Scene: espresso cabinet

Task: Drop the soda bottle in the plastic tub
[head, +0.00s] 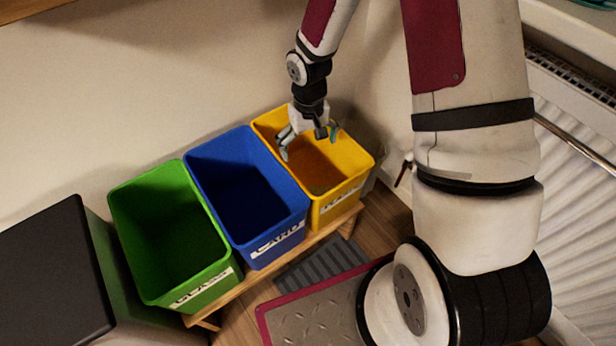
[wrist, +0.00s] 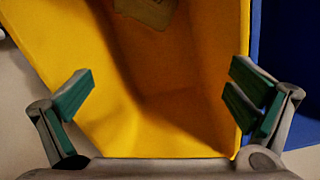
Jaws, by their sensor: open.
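The yellow tub (head: 345,180) stands at the right end of a row of three tubs. The label on its front is too blurred to read surely. My gripper (head: 310,143) is over the mouth of this tub, pointing down, with its fingers spread and nothing between them. In the wrist view my open gripper (wrist: 162,88) has green pads, and the yellow tub's inside (wrist: 190,125) fills the space between and beyond them. A tan item or patch (wrist: 148,10) shows at the top of that view; I cannot tell what it is. I cannot make out a soda bottle in either view.
A blue tub (head: 298,212) marked CARD and a green tub (head: 130,215) marked GLASS stand beside the yellow one on a low wooden stand (head: 258,276). A dark-topped box (head: 50,275) is at left. A white radiator (head: 580,190) is at right.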

